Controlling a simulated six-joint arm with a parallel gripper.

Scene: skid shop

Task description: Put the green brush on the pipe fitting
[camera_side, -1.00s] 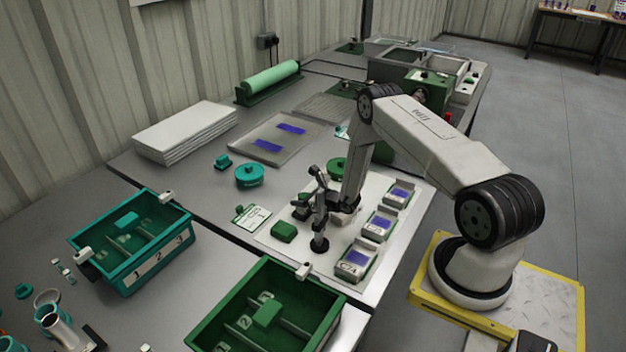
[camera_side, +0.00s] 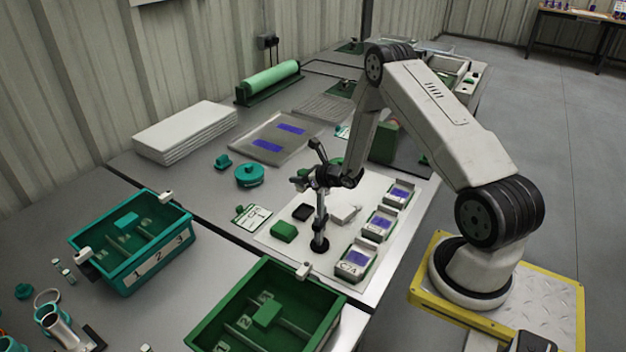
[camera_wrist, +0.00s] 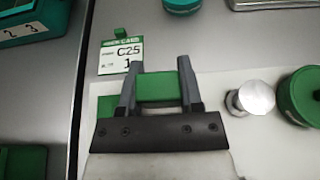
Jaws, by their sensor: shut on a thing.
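In the wrist view my gripper (camera_wrist: 157,92) is shut on a green block-like thing, which I take as the green brush (camera_wrist: 160,88). Its body spans between the two grey fingers. At the lower left of the side view a pale pipe with a teal flange, probably the pipe fitting (camera_side: 66,334), is far from my gripper and partly cut off by the frame.
The post (camera_side: 320,222) stands close to my gripper. A green divided bin (camera_side: 215,325) and a teal divided bin (camera_side: 128,277) stand between mat and pipe.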

